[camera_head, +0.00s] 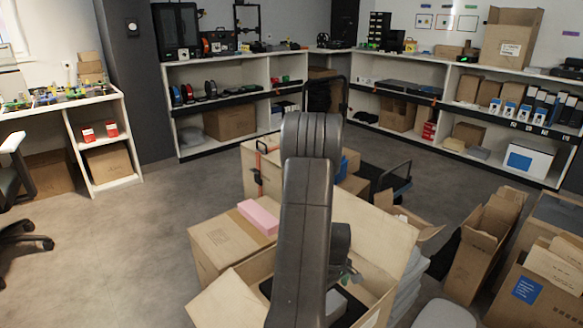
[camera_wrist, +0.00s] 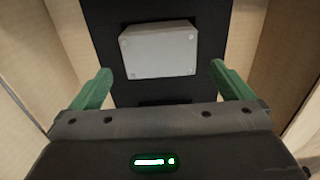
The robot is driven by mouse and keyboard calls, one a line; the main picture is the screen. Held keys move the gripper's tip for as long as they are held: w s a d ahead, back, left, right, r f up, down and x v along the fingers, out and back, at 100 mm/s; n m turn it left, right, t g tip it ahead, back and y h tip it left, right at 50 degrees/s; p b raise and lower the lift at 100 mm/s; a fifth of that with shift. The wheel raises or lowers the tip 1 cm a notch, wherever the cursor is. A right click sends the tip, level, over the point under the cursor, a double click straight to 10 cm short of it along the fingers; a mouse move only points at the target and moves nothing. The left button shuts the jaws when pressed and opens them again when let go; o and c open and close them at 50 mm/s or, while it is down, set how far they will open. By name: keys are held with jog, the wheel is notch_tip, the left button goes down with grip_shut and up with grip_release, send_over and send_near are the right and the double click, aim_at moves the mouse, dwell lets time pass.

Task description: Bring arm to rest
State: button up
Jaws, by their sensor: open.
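My arm stretches forward in the head view and bends down over an open carton (camera_head: 378,222) with its flaps spread. In the wrist view my gripper (camera_wrist: 162,80) has its two green fingers wide apart. A light grey box with small corner screws (camera_wrist: 160,50) lies ahead of the fingers, on a black surface (camera_wrist: 215,18). No contact between the fingers and the grey box shows. Carton walls (camera_wrist: 268,62) rise on both sides of the gripper. In the head view my arm hides much of the carton's inside and the gripper's tips.
A closed carton (camera_head: 225,240) with a pink block (camera_head: 259,215) on it stands left of the open carton. Open cartons (camera_head: 483,240) crowd the right side. A trolley (camera_head: 392,182) stands behind. Shelves (camera_head: 225,96) line the back walls.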

notch_tip(320, 180, down, 9)
jog(key=b, duration=0.3)
jog(key=shift+r, duration=0.2)
